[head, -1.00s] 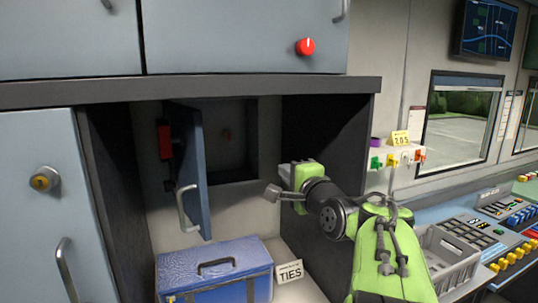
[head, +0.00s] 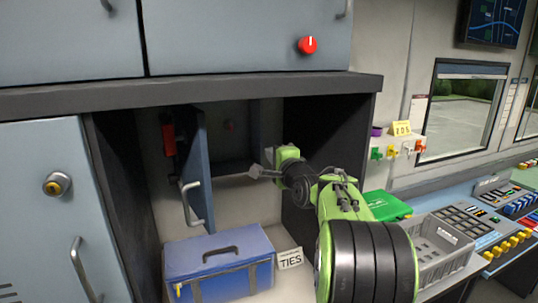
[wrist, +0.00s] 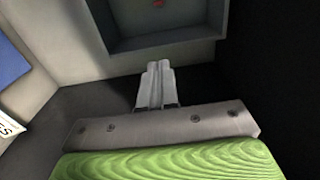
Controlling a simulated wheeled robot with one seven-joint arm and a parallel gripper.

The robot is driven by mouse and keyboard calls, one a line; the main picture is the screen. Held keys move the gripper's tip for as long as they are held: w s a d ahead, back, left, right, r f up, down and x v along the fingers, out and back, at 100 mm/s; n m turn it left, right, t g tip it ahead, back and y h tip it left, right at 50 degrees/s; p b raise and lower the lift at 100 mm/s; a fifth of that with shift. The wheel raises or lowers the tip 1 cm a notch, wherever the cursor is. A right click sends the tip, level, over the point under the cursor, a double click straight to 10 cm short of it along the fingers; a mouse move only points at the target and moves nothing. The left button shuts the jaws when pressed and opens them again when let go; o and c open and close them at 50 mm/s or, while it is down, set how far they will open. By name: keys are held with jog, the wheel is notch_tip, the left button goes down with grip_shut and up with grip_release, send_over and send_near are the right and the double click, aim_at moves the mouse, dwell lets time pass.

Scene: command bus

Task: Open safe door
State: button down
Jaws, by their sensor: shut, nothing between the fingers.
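The safe door (head: 199,163) is a blue-grey panel with a silver bar handle (head: 191,203). It stands swung open at the left of the dark safe recess (head: 234,150), seen nearly edge-on, with a red part (head: 168,139) behind it. A small red thing shows inside the recess. My gripper (head: 256,172) is shut and empty, to the right of the door and apart from it, in front of the recess's lower right. In the wrist view my shut fingers (wrist: 156,84) point at the recess's lower edge (wrist: 165,40); the door is out of that view.
A blue case (head: 218,265) and a "TIES" card (head: 290,258) sit on the shelf below. The cubby's dark right wall (head: 325,130) is close to my arm. A grey crate (head: 440,250) and green case (head: 386,206) are at right. An upper cabinet (head: 240,35) overhangs.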

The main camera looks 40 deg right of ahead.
aim_at(194, 166)
jog(key=shift+w+a+b, duration=0.55)
jog(key=shift+w+a, duration=0.4)
jog(key=shift+a, duration=2.25)
jog(key=shift+w+a+b, duration=0.55)
jog(key=shift+w+a, duration=0.4)
jog(key=shift+a, duration=2.25)
jog(key=shift+w+a+b, duration=0.55)
jog(key=shift+w+a, duration=0.4)
jog(key=shift+a, duration=2.25)
jog(key=s+d+b, duration=0.1)
jog(key=d, duration=0.5)
jog(key=shift+s, duration=0.35)
jog(key=shift+a, duration=0.1)
jog(key=b+v, duration=1)
jog(key=v, duration=1.5)
jog(key=shift+a, duration=0.1)
